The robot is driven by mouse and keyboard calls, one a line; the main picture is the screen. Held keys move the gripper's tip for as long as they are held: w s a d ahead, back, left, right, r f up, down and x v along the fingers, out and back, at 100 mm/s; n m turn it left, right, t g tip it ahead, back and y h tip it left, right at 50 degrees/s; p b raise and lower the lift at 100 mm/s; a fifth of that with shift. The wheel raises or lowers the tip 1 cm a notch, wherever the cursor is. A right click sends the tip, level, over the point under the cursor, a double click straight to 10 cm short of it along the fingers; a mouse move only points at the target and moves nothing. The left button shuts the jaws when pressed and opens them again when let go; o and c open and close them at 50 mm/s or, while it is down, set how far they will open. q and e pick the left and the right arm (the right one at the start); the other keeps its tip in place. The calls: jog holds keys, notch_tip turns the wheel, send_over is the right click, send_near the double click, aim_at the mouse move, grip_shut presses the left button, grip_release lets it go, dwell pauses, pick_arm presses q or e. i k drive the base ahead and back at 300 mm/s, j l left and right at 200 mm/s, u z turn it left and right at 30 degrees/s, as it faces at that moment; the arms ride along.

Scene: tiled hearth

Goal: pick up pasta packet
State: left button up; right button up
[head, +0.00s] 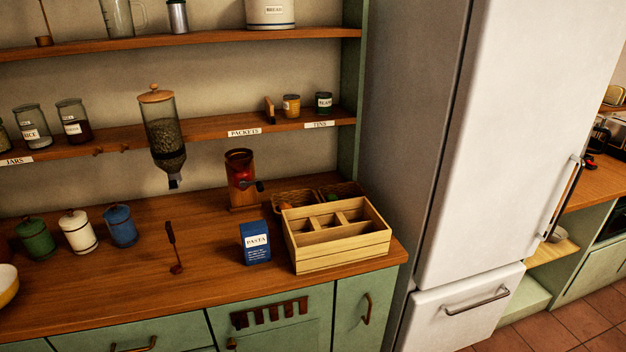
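The pasta packet (256,243) is a small blue box with a white label reading PASTA. It stands upright on the wooden counter, just left of a light wooden divided crate (338,256). Its front and top show, and nothing covers it. Neither of my grippers is in the head view.
Behind are a wooden grinder (242,181) and wicker baskets (293,200). Green, white and blue canisters (77,231) stand at left. The shelf above has a PACKETS label (244,132). A white fridge (515,130) stands right. Counter in front of the packet is clear.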

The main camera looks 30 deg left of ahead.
aim_at(256, 239)
jog(key=u, duration=1.4)
